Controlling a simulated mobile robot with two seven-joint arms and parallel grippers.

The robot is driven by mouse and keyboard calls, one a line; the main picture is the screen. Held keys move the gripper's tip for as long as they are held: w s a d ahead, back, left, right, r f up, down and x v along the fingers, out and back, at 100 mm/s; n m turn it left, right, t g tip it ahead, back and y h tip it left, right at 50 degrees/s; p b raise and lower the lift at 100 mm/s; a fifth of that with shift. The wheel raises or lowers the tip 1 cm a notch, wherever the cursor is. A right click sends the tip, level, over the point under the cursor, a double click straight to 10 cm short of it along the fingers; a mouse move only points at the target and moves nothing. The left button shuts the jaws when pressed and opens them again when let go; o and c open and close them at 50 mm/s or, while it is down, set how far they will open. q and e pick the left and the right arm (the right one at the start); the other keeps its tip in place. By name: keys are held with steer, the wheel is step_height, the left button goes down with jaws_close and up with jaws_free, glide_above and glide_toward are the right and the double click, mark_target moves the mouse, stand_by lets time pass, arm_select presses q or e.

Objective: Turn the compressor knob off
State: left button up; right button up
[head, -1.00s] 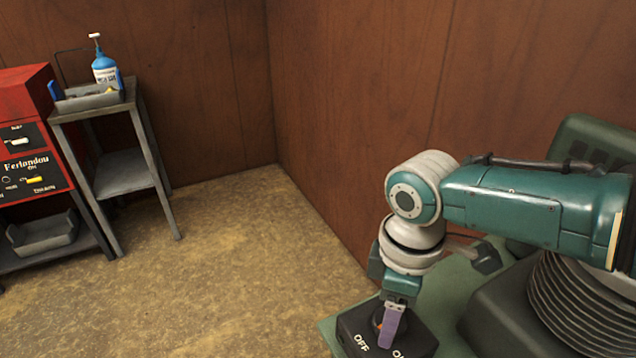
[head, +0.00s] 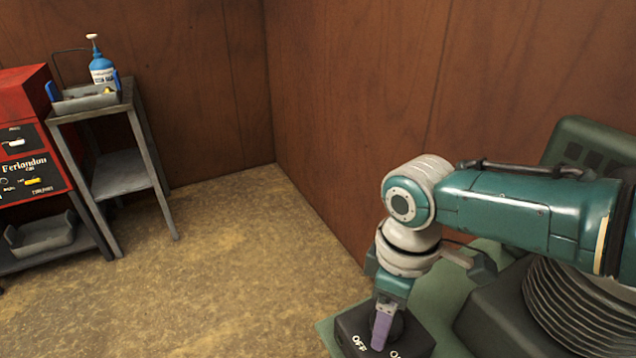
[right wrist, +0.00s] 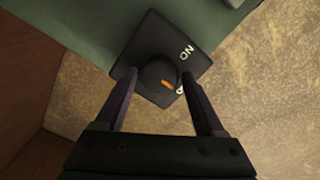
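The compressor's control box (head: 350,325) is a dark box with white OFF and ON labels, at the bottom of the head view. Its round black knob (right wrist: 156,72) shows in the right wrist view, with an orange mark pointing towards the partly hidden OFF label. My right gripper (head: 381,345) is over the box from above; it also shows in the right wrist view (right wrist: 158,75). Its purple fingers are open, one on each side of the knob, with a narrow gap apparent. In the head view a finger hides much of the knob. My left gripper is out of view.
The box sits on a green surface (head: 440,285) with a ribbed dark cylinder (head: 575,310) at the right. A wooden wall (head: 350,120) stands behind. A red cabinet (head: 22,100) and a grey stand (head: 120,175) are far left. The floor between is clear.

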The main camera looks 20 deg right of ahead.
steer(key=shift+o, duration=1.2)
step_height(320, 180, up, 10)
steer(key=p, duration=0.3)
steer(key=shift+a, duration=0.1)
